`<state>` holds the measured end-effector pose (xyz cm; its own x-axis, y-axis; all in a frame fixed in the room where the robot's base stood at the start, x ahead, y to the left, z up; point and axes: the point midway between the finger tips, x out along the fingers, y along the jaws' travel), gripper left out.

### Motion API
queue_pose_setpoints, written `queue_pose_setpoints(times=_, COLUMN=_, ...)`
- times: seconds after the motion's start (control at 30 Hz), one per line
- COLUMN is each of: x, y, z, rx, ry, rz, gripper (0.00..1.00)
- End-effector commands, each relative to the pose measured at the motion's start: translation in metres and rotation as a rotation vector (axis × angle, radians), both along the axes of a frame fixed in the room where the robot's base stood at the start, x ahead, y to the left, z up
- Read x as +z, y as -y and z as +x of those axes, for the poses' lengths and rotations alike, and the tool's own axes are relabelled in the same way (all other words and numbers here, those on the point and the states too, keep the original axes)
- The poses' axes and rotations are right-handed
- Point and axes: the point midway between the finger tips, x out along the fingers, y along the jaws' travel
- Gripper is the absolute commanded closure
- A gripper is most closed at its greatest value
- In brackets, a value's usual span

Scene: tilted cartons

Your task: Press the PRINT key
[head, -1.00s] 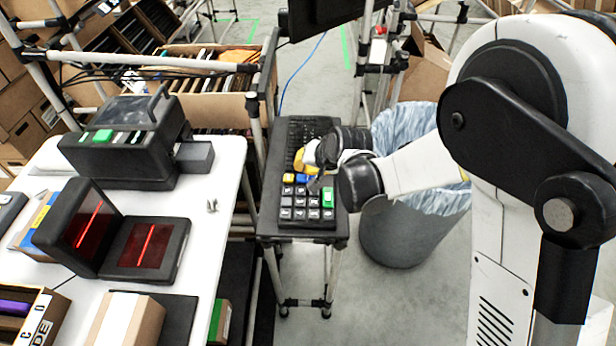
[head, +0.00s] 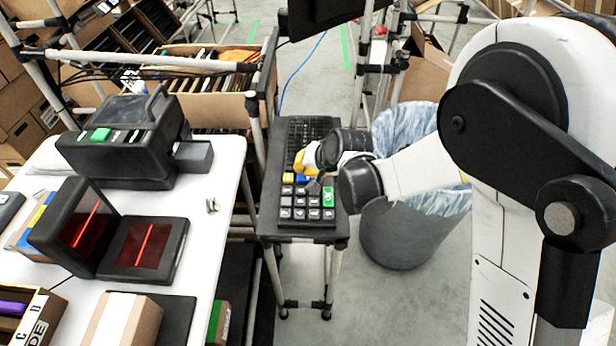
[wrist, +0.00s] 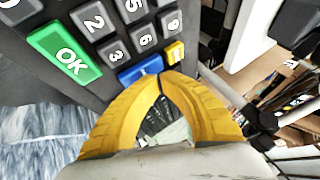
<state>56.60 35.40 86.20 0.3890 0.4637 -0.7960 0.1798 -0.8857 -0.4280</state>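The keypad (head: 300,222) stands on a small stand, with dark number keys, a green OK key (head: 328,197), a blue key (head: 303,178) and a yellow key (head: 288,178). The wrist view also shows the OK key (wrist: 66,54), the blue key (wrist: 136,74) and the yellow key (wrist: 174,52). No PRINT label is readable; the blue key's face is partly hidden by my fingertips. My gripper (wrist: 163,76), with yellow fingers, is shut and empty, its tips together at the blue key. I cannot tell whether they touch it. In the head view my gripper (head: 303,164) is over the keypad's upper part.
A black keyboard (head: 308,128) lies behind the keypad. A lined bin (head: 405,235) stands to the right. On the white table (head: 222,180) at left are a label printer (head: 120,155) with a green button (head: 101,135) and a scanner (head: 150,245) with red lines.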

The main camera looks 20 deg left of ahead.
Motion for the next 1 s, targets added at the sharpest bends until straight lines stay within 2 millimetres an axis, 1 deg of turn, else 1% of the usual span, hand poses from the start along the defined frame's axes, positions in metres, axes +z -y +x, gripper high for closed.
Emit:
queue_pose_setpoints(times=0.6, x=-0.0082, y=0.0000, z=0.0000, rx=0.000, ry=0.000, rz=0.000, gripper=1.00)
queue_pose_setpoints(times=0.87, x=-0.0074, y=-0.0001, z=0.0000, rx=0.000, ry=0.000, rz=0.000, gripper=1.00)
queue_pose_setpoints(times=1.0, x=-0.0040, y=0.0000, z=0.0000, rx=0.000, ry=0.000, rz=0.000, gripper=1.00)
